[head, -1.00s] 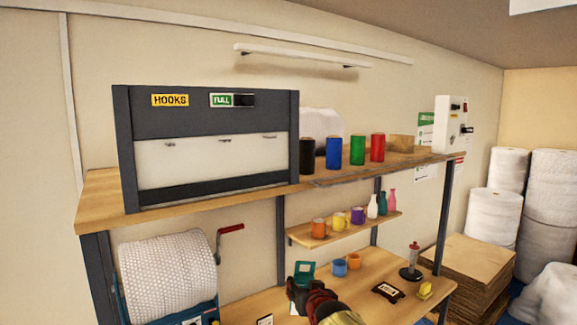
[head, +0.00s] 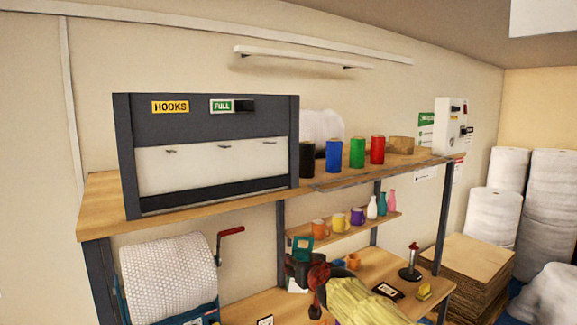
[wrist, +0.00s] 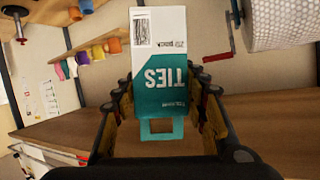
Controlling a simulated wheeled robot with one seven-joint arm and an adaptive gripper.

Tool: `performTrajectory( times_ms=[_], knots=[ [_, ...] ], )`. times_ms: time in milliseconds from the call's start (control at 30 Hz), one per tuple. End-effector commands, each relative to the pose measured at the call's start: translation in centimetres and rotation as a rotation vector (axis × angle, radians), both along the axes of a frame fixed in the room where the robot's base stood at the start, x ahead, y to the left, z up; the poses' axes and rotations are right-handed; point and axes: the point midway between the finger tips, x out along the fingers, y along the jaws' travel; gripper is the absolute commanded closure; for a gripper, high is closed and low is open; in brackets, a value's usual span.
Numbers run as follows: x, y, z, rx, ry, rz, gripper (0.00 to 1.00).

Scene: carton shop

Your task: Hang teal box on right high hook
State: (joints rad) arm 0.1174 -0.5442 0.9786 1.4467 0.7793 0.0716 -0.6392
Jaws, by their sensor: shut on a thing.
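The teal box (wrist: 163,80) is a white and teal carton with "TIES" print and a hang-tab hole. In the wrist view it stands between the fingers of my gripper (wrist: 161,112), which is shut on it. In the head view the teal box (head: 301,246) shows at the end of my gripper (head: 302,268), above the lower bench and below the upper shelf. The hooks panel (head: 215,165) stands on the upper shelf at the left. It carries several small hooks in a row; the right high hook (head: 269,142) sits nearest its right edge.
Black, blue, green and red cylinders (head: 357,152) stand on the upper shelf right of the panel. A small shelf (head: 375,227) with mugs and bottles is close to my gripper. A bubble-wrap roll (head: 168,276) with a red crank is at lower left. Space before the panel is clear.

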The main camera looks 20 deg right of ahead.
Motion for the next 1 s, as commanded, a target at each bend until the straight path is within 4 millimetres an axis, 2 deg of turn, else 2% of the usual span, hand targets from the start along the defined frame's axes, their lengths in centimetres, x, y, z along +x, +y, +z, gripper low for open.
performTrajectory(
  times_ms=[33, 267, 333, 500, 600, 700, 800, 1000],
  knots=[
    [-0.1, 0.1, 1.5, 0.003, -0.002, 0.005, 1.0],
    [-0.8, 0.9, 7.9, 0.015, -0.006, 0.044, 1.0],
    [-1.3, 1.3, 10.8, 0.02, -0.01, 0.062, 1.0],
    [-3.4, 3.1, 19.4, 0.037, -0.014, 0.132, 1.0],
    [-4.7, 4.0, 23.3, 0.047, -0.015, 0.17, 1.0],
    [-5.8, 4.8, 26.2, 0.054, -0.013, 0.202, 1.0],
    [-6.6, 5.4, 27.9, 0.06, -0.011, 0.223, 1.0],
    [-6.9, 5.8, 28.9, 0.064, -0.009, 0.238, 1.0]
  ],
)
